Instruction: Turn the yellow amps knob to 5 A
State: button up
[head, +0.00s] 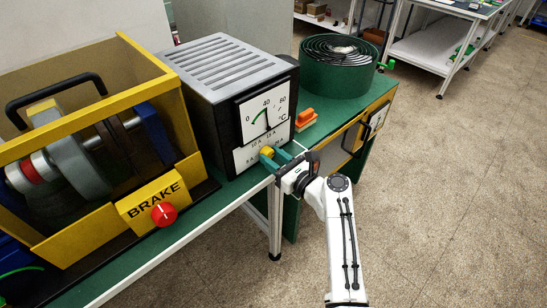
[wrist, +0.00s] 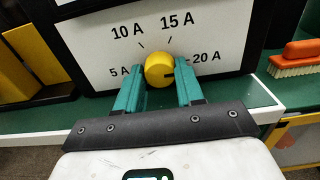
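The yellow amps knob (wrist: 159,70) sits on the white dial plate (wrist: 103,45) of the grey and black meter box, among the marks 5 A, 10 A, 15 A and 20 A. Its dark pointer line lies toward the right, roughly on the 20 A side. The knob also shows in the head view (head: 267,152). My gripper (wrist: 160,80) has its two teal fingers on either side of the knob, left and right. The fingertips are very close to the knob's sides; whether they press on it I cannot tell. My gripper also shows in the head view (head: 276,160).
An orange brush (wrist: 295,58) lies right of the box on the green bench. A yellow brake frame (head: 100,215) with a red knob (head: 164,214) stands left. A green coil drum (head: 338,68) stands behind. The floor at right is clear.

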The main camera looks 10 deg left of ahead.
jog(key=c, duration=0.5)
